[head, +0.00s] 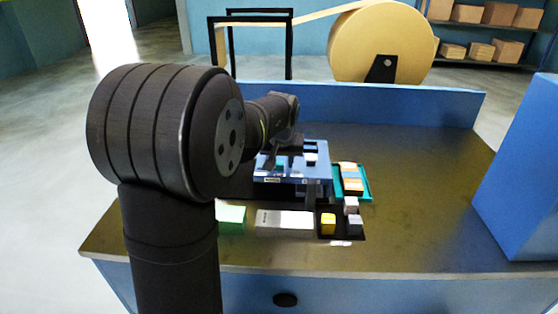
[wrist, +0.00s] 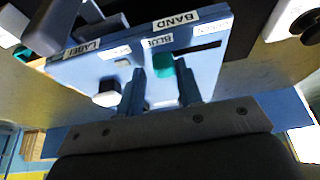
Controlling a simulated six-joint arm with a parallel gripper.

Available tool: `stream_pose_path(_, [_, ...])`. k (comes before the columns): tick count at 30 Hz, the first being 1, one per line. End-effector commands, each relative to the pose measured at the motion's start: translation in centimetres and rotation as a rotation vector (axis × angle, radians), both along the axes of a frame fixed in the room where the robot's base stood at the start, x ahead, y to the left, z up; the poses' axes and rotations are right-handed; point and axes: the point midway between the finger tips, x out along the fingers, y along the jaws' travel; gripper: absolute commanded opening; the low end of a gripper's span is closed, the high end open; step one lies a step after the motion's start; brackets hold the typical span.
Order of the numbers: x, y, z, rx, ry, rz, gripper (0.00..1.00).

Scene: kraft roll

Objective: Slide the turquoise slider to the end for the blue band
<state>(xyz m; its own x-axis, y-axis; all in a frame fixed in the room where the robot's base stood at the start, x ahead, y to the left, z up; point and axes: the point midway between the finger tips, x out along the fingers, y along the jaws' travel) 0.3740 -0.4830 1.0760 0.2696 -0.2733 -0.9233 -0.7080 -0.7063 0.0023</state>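The turquoise slider (wrist: 163,66) sits on the blue panel (wrist: 95,68) in the wrist view, with a dark slot running from it to the right. A small tag reading BLUE lies just beyond the slider, and a larger BAND tag is at the panel's edge. In the head view the slider (head: 282,163) shows on the box-like panel (head: 300,179), partly behind my arm. My gripper (wrist: 162,88) is open, with one finger on each side of the slider. Whether either finger touches it is unclear. My gripper is mostly hidden in the head view.
A teal tray (head: 366,190) with wrapped pieces and a dark tray (head: 340,235) with small blocks sit nearby. A large blue block (head: 525,165) stands right. The table's right middle is clear.

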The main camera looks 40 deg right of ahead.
Motion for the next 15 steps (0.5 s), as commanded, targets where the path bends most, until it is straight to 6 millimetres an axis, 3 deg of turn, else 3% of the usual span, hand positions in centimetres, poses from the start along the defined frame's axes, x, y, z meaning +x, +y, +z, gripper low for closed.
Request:
stream_pose_path(10, [0.1,0.1,0.1,0.001,-0.001,0.001,0.44])
stream_pose_path(15, [-0.3,0.5,1.6,0.0,-0.003,0.001,0.44])
